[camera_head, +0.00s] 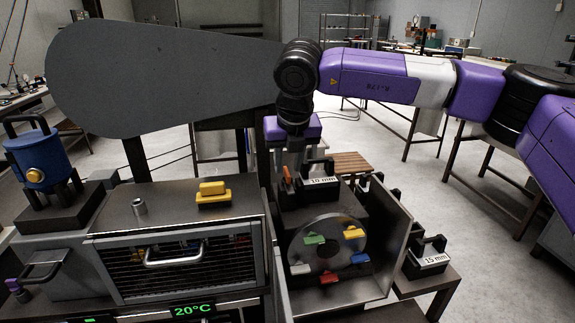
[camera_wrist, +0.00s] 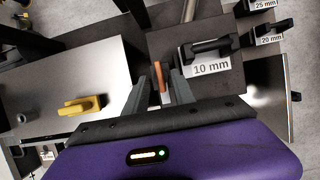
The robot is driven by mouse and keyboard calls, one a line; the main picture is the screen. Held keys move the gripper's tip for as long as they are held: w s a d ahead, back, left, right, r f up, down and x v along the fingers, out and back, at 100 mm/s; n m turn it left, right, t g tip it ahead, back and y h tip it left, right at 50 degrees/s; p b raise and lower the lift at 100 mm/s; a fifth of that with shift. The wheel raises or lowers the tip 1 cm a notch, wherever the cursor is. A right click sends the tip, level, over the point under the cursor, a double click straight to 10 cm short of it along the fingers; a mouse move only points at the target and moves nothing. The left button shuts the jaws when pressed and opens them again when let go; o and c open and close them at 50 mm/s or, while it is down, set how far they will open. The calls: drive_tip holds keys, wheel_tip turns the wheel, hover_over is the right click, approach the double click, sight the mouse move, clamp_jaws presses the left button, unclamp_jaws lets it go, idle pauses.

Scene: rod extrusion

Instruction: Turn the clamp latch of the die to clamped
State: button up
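The die is a dark block marked "10 mm" (camera_wrist: 212,68), with a black handle on top; in the head view its label (camera_head: 322,182) shows below my arm. An orange latch lever (camera_wrist: 157,77) stands at the die's left side; it also shows in the head view (camera_head: 287,175). My gripper (camera_wrist: 160,76) points down over the lever, with one finger on each side of it. The fingers are apart, and narrow gaps seem to show beside the lever. Whether either finger touches it I cannot tell.
A yellow-handled switch (camera_head: 213,194) sits on the steel housing at left. A round plate with coloured clips (camera_head: 328,247) faces front below the die. A metal door (camera_head: 397,235) stands open at right. Spare dies, one marked "15 mm" (camera_head: 430,262), lie beyond it.

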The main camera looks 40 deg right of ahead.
drive_tip(key=shift+x, duration=0.9)
drive_tip(key=shift+c, duration=0.4)
clamp_jaws()
